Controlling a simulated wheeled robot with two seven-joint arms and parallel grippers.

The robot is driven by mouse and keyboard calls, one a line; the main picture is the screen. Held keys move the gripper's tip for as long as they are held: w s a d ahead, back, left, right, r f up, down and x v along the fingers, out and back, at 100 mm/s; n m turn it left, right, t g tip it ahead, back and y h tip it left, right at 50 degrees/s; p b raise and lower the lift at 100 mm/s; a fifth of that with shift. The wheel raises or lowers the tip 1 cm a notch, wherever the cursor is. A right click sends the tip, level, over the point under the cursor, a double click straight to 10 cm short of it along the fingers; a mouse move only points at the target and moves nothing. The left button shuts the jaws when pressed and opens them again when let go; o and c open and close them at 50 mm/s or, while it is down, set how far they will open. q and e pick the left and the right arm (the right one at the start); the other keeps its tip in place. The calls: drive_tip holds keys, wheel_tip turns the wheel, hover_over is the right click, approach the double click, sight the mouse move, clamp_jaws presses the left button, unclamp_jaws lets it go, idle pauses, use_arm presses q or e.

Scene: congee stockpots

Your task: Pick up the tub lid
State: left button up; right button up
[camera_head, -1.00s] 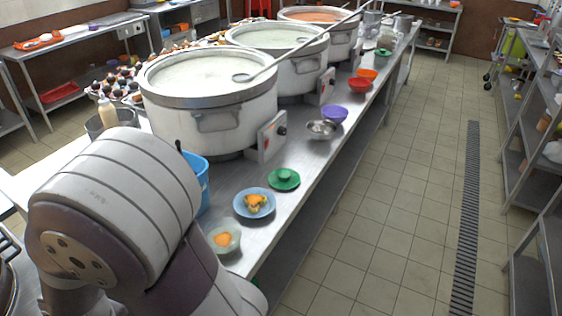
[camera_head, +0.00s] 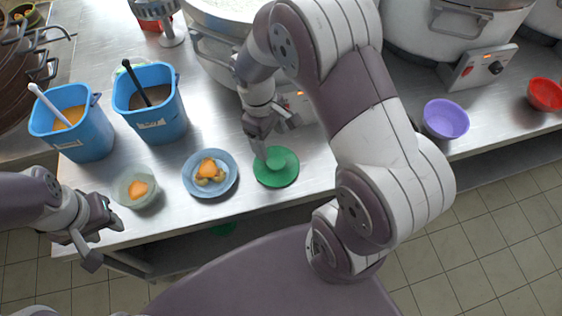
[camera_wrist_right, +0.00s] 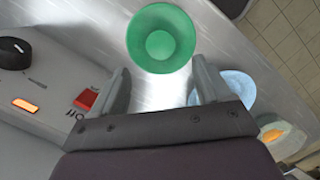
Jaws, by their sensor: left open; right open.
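My left gripper (camera_head: 100,240) is open and empty at the counter's front edge, left of the lid and below the pale green bowl.
Left of the lid stand a blue plate with food (camera_head: 210,174) and a pale green bowl (camera_head: 137,187). Two blue tubs (camera_head: 150,103) (camera_head: 72,122) stand behind. A purple bowl (camera_head: 446,119) and red bowl (camera_head: 545,94) are right. A stockpot control box (camera_head: 300,105) is close behind my right gripper.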

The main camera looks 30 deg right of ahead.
sight(276, 162)
drive_tip(key=f, duration=0.5)
drive_tip(key=s+f, duration=0.1)
drive_tip(key=f, duration=0.2)
drive_tip(key=shift+s+d, duration=0.1)
drive_tip(key=shift+d, duration=0.2)
drive_tip(key=shift+d+f, duration=0.1)
drive_tip(key=shift+f, duration=0.2)
drive_tip(key=c, duration=1.1)
